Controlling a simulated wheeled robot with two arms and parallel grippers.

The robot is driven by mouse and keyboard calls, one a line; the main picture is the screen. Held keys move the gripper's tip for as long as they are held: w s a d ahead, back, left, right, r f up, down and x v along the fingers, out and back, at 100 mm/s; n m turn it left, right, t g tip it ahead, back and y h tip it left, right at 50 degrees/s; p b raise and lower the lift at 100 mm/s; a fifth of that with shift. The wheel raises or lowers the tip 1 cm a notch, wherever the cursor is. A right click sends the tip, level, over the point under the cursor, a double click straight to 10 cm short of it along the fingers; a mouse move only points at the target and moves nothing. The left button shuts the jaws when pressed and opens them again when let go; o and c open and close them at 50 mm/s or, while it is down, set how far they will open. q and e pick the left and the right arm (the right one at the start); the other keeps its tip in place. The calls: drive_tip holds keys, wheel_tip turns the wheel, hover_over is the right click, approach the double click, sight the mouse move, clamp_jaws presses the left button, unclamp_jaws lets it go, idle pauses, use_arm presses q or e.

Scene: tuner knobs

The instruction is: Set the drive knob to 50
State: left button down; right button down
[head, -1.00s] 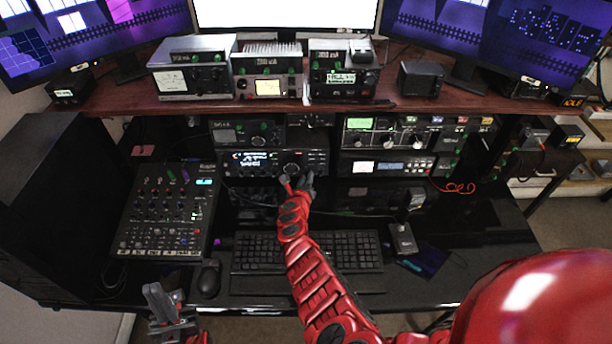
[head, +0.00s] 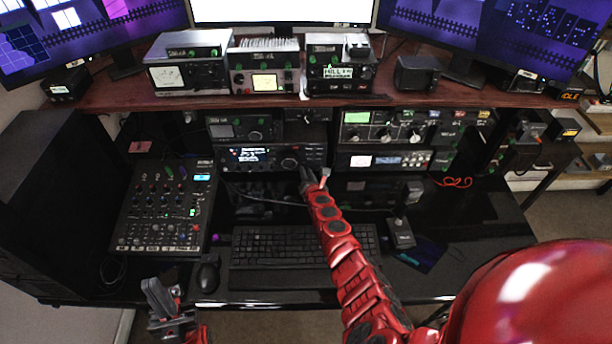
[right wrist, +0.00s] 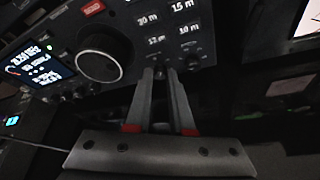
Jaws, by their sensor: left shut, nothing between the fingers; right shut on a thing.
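The radio (head: 232,163) with a lit screen and a large round dial (head: 289,163) stands under the shelf; the dial (right wrist: 103,57) also shows in the right wrist view. My right gripper (head: 308,175) is at the lower right of the radio's front. In the right wrist view its fingertips (right wrist: 161,72) are closed together on a small knob at the panel's lower edge, right of the dial. The fingers mostly hide this knob, and I cannot read its label or setting. My left gripper (head: 165,302) is shut and empty in front of the desk.
A mixer (head: 160,215) lies left of the radio. A keyboard (head: 285,247) and mouse (head: 207,273) lie in front. More radio units (head: 385,130) stand to the right. A desk microphone (head: 401,232) stands at the right. The shelf (head: 215,101) overhangs the radio.

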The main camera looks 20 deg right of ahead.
drive_tip(key=shift+d+f+m+y+b, duration=0.1)
drive_tip(key=shift+f+m+y+b, duration=0.2)
drive_tip(key=shift+m+b, duration=0.4)
drive_tip(key=m+t+y+b, duration=0.1)
drive_tip(key=m+b, duration=0.1)
drive_tip(key=b, duration=0.1)
drive_tip(key=shift+d, duration=0.1)
drive_tip(key=shift+r+m+t+y+b, duration=0.1)
drive_tip(key=shift+m+t+y+b, duration=0.35)
drive_tip(key=shift+m+b, duration=0.5)
drive_tip(key=c, duration=0.8)
unclamp_jaws()
